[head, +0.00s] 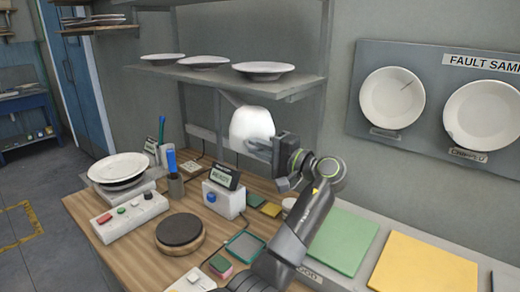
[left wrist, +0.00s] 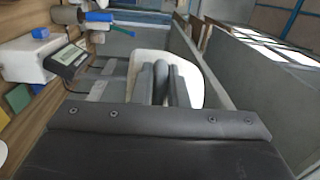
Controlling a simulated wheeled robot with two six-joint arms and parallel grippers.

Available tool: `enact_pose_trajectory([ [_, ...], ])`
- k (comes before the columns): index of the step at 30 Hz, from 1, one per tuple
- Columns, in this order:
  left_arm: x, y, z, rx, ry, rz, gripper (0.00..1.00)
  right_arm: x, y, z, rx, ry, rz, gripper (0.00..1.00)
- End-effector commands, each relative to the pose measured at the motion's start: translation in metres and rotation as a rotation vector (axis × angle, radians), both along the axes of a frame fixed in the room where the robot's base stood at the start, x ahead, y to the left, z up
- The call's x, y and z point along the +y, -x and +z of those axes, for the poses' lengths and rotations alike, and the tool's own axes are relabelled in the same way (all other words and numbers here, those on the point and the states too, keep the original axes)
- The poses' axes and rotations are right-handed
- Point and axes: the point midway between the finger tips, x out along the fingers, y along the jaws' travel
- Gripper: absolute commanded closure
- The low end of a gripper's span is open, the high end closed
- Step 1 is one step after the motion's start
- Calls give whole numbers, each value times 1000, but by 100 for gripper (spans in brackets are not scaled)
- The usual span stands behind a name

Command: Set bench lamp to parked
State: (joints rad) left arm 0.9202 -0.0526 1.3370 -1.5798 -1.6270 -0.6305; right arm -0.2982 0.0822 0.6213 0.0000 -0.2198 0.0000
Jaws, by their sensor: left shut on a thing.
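The bench lamp's rounded white shade (head: 251,120) hangs above the back of the wooden bench, below the wall shelf. My left gripper (head: 262,148) is at the lower right side of the shade and shut on it. In the left wrist view, the two dark fingers (left wrist: 161,80) are close together in front of the white shade (left wrist: 188,75). The fingers hide part of the shade, and the exact grip point is hard to see. The lamp's arm and mount are mostly hidden. My right gripper is not in view.
A box with a small display (head: 224,195), a dark round turntable (head: 180,230), a button box (head: 129,215) and a plate on a stand (head: 118,168) occupy the bench (head: 85,208). A shelf (head: 235,79) with plates is above. Green (head: 342,241) and yellow (head: 425,265) mats lie right.

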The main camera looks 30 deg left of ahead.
Motion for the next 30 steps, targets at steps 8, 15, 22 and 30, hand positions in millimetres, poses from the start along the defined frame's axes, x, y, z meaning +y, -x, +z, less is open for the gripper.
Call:
enact_pose_trajectory([
  [8,-1,-2,4,-5,-6,-8,100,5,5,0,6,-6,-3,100],
  [15,-1,-1,4,-5,-5,-6,66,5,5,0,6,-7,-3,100],
  [22,0,-1,2,-4,-3,-4,66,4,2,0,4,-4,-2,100],
  [30,-21,2,-2,-3,-1,-6,66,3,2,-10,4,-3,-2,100],
])
